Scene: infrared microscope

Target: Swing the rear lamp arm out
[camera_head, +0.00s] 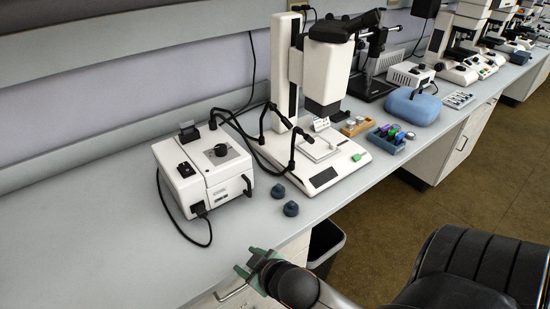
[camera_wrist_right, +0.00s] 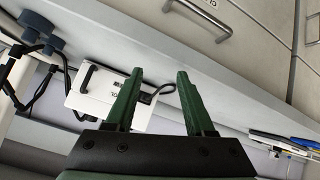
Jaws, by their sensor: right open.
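A white lamp box (camera_head: 205,170) stands on the bench, left of the white microscope (camera_head: 322,155). Black bent lamp arms run between them; the rear one (camera_head: 270,106) arches at the back toward the microscope column, and the front one (camera_head: 291,150) rises over the base's near left side. Their joints are too small to make out. My right gripper, with green fingers (camera_head: 257,260), is off the bench's front edge, well apart from the arms. In the right wrist view its fingers (camera_wrist_right: 158,82) are open and empty, with the lamp box (camera_wrist_right: 90,92) beyond. My left gripper is not in view.
Two dark blue knobs (camera_head: 291,208) stand on the bench before the microscope. A power cable (camera_head: 203,222) loops off the lamp box. A small wooden rack (camera_head: 357,127) and a blue tray (camera_head: 390,141) sit right of the base. The bench's left part (camera_head: 80,230) is clear.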

